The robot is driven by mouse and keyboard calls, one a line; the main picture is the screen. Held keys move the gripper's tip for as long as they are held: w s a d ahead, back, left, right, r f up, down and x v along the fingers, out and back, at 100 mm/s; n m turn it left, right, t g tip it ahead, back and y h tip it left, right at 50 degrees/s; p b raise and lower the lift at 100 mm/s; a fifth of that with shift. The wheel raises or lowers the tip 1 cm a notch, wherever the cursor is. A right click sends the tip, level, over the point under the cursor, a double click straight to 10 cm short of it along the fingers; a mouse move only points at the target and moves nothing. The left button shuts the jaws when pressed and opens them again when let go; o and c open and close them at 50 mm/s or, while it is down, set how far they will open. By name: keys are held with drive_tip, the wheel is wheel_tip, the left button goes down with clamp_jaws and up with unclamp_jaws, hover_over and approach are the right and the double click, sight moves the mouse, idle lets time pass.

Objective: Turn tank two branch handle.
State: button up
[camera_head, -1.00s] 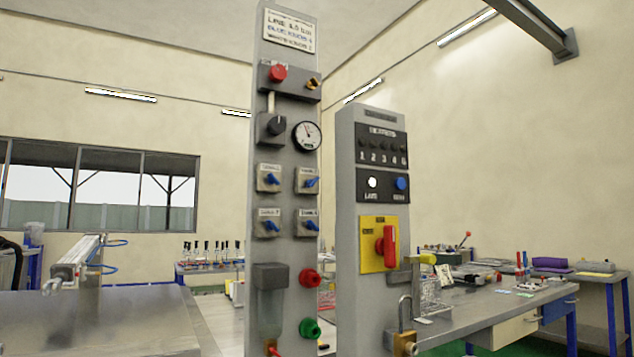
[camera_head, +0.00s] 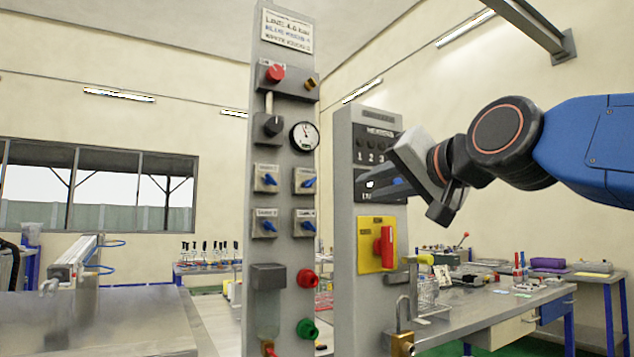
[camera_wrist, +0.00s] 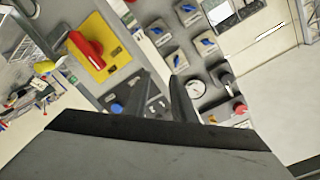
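Four small branch valves with blue handles sit in a two-by-two block on the tall grey panel (camera_head: 259,130): upper left handle (camera_head: 269,179), upper right handle (camera_head: 309,182), lower left handle (camera_head: 268,226) and lower right handle (camera_head: 308,226). Their labels are too small to read, so I cannot tell which is tank two. The same block shows at the top of the wrist view, with one blue handle (camera_wrist: 180,58) nearest the fingers. My gripper (camera_head: 368,186) is in front of the shorter panel, right of the handles. Its two fingers (camera_wrist: 161,78) stand apart, with nothing between them.
The shorter grey panel (camera_head: 345,270) carries a red rotary switch (camera_head: 387,247) on a yellow plate and a padlock (camera_head: 402,342) below. The tall panel also bears a gauge (camera_head: 304,136), a red knob (camera_head: 308,279) and a green knob (camera_head: 307,329). A workbench (camera_head: 500,302) stands behind right.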

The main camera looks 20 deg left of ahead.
wheel_tip(320, 180, up, 3)
drive_tip(key=a+y, duration=0.1)
drive_tip(key=a, duration=0.1)
approach(314, 181)
drive_tip(key=x, duration=0.8)
drive_tip(key=shift+w+a, duration=0.2)
drive_tip(key=shift+a, duration=0.05)
drive_tip(key=shift+c, duration=0.2)
clamp_jaws()
